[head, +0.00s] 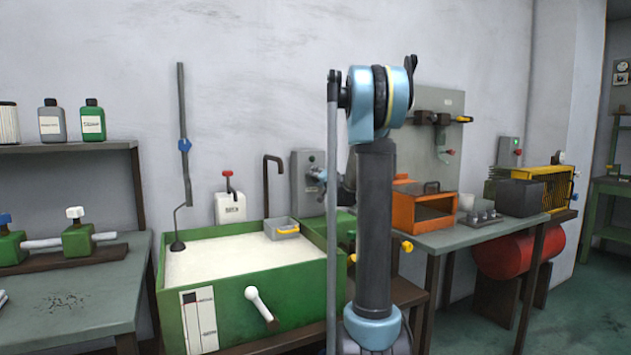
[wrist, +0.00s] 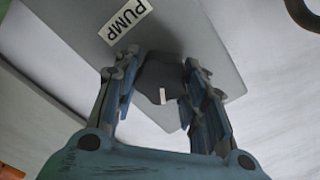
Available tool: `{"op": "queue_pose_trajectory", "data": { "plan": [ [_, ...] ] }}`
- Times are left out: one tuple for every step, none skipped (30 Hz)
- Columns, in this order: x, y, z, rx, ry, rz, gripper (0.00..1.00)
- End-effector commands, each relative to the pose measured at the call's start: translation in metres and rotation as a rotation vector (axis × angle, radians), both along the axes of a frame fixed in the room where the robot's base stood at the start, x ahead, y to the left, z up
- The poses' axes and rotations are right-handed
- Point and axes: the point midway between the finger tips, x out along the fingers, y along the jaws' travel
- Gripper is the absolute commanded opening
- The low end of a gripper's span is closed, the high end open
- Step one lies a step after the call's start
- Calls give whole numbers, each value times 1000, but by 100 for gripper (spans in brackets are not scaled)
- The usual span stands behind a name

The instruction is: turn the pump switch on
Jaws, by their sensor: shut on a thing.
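The pump switch is a dark rotary knob (wrist: 158,75) with a short white mark. In the wrist view it sits on the face of a grey box (wrist: 200,38) with a white PUMP label (wrist: 125,20). My gripper (wrist: 161,84) is shut on the knob, with one finger on each side. The white mark points toward the lower part of the wrist view. In the head view the grey pump box (head: 301,197) is on the wall behind the green tank. There my gripper (head: 319,176) is at the box's right side, and the knob is mostly hidden.
The green tank (head: 242,303) with a white handle stands below the box. A hooked dark pipe (head: 266,185) rises left of the box. A left bench (head: 80,310) holds green fittings.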

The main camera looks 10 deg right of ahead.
Motion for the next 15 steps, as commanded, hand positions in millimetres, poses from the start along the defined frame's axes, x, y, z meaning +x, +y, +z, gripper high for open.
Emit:
{"op": "queue_pose_trajectory", "data": {
  "plan": [
    [0, -2, -1, 41, 14, -4, 15],
    [0, -2, -1, 67, 23, -4, 15],
    [0, -2, -1, 103, 34, -4, 15],
    [0, -3, -1, 131, 43, -4, 15],
    [0, -3, -2, 158, 52, -4, 15],
    [0, -3, -2, 194, 63, -5, 15],
    [0, -3, -2, 222, 72, -5, 15],
    [0, -3, -2, 248, 81, -5, 15],
    [0, -3, -2, 284, 93, -5, 15],
    [0, -3, -3, 312, 102, -5, 15],
    [1, -4, -3, 338, 110, -5, 15],
    [1, -4, -3, 375, 122, -5, 15],
    [0, -4, -3, 401, 131, -5, 15],
    [1, -4, -4, 429, 139, -6, 15],
    [1, -4, -4, 465, 151, -6, 15]
  ]
}}
